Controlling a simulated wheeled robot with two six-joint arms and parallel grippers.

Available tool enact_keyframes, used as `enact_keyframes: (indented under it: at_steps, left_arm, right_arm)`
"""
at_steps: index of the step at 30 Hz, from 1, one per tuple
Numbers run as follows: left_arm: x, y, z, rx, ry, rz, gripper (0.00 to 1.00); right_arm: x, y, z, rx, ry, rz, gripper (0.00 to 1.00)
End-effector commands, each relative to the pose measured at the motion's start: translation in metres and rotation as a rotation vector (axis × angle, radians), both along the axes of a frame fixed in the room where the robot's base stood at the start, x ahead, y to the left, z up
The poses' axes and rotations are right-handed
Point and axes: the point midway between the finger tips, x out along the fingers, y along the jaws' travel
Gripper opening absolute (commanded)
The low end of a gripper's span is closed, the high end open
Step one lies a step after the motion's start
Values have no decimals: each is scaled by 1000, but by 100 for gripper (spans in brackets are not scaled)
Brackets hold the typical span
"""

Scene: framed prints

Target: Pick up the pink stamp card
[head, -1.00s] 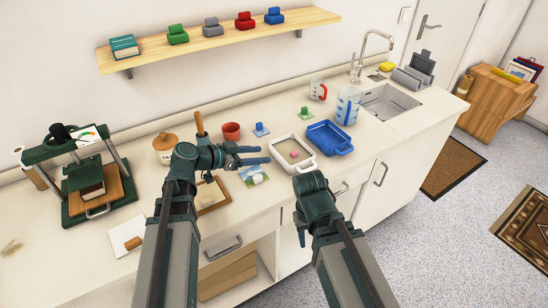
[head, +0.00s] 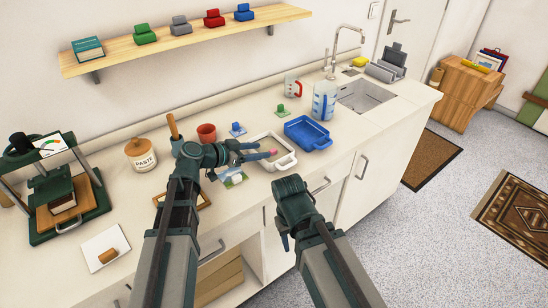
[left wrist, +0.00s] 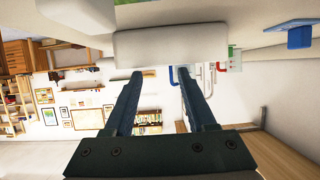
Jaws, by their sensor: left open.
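A small pink item (head: 274,152), which looks like the pink stamp card, lies in the white tray (head: 291,163) on the counter. My left gripper (head: 264,150) is open and empty, its fingers reaching from the left over the tray's near-left part. Its tips are close to the pink item; I cannot tell whether they touch it. In the left wrist view my two open fingers (left wrist: 155,72) point at a white block-like shape, probably the tray's side. The pink item does not show there. My right gripper (head: 285,241) hangs low in front of the counter, its jaws mostly hidden.
A blue tray (head: 322,143) stands just right of the white tray, with a measuring jug (head: 325,101) behind it. Blue (head: 237,129) and green (head: 281,112) stamps stand behind. A picture card (head: 233,178) lies below my left gripper. A press (head: 60,200) stands far left.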

Motion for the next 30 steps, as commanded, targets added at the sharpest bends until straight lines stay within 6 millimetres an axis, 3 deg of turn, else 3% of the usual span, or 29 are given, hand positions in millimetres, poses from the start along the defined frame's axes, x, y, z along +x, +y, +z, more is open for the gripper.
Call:
enact_keyframes:
  at_steps: [12,20,27,29,30]
  left_arm:
    - [26,-35,-24,1,0,-2,56]
    - [26,-37,-23,0,0,0,54]
    - [26,-37,-23,0,0,0,11]
    - [26,-37,-23,0,0,0,0]
    - [26,-37,-23,0,0,0,0]
  right_arm:
    - [0,0,-24,0,0,0,45]
    - [0,0,-23,0,0,0,45]
    - [0,0,-23,0,0,0,45]
    - [0,0,-23,0,0,0,45]
    - [0,0,-23,0,0,0,45]
